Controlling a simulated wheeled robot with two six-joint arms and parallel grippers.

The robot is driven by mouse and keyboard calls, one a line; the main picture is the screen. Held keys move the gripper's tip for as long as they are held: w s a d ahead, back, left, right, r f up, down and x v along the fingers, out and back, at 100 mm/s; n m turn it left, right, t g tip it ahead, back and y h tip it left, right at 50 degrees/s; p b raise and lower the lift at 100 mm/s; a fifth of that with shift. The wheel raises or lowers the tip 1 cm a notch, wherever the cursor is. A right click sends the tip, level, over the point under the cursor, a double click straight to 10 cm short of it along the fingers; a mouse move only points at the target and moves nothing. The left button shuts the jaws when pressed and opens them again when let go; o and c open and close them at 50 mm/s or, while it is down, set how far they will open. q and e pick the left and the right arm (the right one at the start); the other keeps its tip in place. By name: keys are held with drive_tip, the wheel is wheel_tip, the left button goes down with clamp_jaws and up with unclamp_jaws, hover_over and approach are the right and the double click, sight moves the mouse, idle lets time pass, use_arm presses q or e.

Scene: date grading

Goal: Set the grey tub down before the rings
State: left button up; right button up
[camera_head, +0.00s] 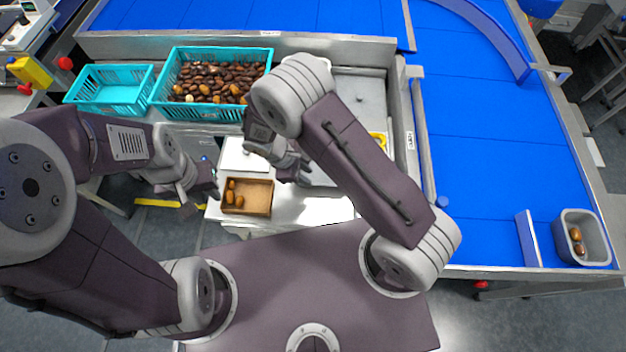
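The grey tub (597,252) is at the far right, at the near end of the blue conveyor, with a few brown dates in it. Both my grippers are far to its left. My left gripper (207,192) is just left of a small wooden tray (247,210). My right gripper (296,174) is above and right of that tray. Whether either gripper is open or shut does not show clearly; neither is at the tub. I cannot make out the rings for certain; a yellow item (379,138) is partly hidden behind my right arm.
A teal crate full of dark dates (166,88) and an empty teal crate (100,70) stand at the back left. The wooden tray holds several orange-brown dates. A low upright plate (529,239) stands left of the tub. The right conveyor is mostly clear.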

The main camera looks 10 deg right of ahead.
drive_tip(key=shift+v, duration=1.1)
drive_tip(key=s+d+r+m+t+y, duration=0.1)
drive_tip(key=s+d+r+m+y, duration=0.4)
drive_tip(key=s+d+r+m, duration=0.3)
drive_tip(key=d+r+m, duration=0.4)
drive_tip(key=m, duration=0.2)
drive_tip(key=shift+r+m, duration=0.35)
drive_tip(key=shift+m, duration=0.05)
